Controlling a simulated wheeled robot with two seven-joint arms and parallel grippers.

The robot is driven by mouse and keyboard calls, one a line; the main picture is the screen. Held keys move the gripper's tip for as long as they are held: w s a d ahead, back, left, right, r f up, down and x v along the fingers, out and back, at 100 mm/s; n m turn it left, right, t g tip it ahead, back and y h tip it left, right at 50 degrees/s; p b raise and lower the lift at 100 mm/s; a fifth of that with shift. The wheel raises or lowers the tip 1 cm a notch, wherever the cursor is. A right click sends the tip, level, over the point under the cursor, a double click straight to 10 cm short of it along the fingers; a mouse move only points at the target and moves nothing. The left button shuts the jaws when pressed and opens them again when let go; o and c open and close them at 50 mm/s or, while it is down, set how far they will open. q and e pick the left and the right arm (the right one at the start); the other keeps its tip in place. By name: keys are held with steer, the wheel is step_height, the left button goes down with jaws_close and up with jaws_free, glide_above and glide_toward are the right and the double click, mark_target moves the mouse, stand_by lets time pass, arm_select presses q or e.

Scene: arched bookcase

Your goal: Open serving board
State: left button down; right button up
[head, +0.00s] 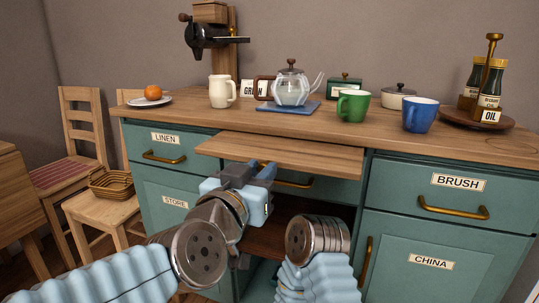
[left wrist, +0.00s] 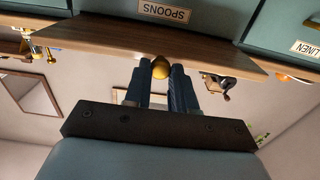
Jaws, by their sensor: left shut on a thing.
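The serving board (head: 290,155) is a flat wooden slide-out panel under the countertop, and it juts out from the front of the teal cabinet. Its wooden edge also spans the left wrist view (left wrist: 100,42), which is upside down. My left gripper (head: 264,172) is at the board's front edge. In the left wrist view, its two dark blue fingers (left wrist: 161,78) are shut on a round brass knob (left wrist: 161,66) at that edge. The knob is hidden behind the gripper in the head view. My right gripper does not show; only part of another arm link of mine is visible.
A spoons drawer (left wrist: 170,12) lies beneath the board. Linen (head: 163,157) and brush (head: 455,207) drawers flank it. The countertop holds a white jug (head: 222,91), a glass teapot (head: 291,88), a green mug (head: 353,106) and a blue mug (head: 419,115). Chairs (head: 85,135) stand left.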

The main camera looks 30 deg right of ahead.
arm_select(q)
steer(key=p+v, duration=0.3)
steer(key=v, duration=0.9)
steer(key=c, duration=1)
jaws_free()
steer(key=shift+d, duration=0.1)
steer(key=shift+o, duration=0.2)
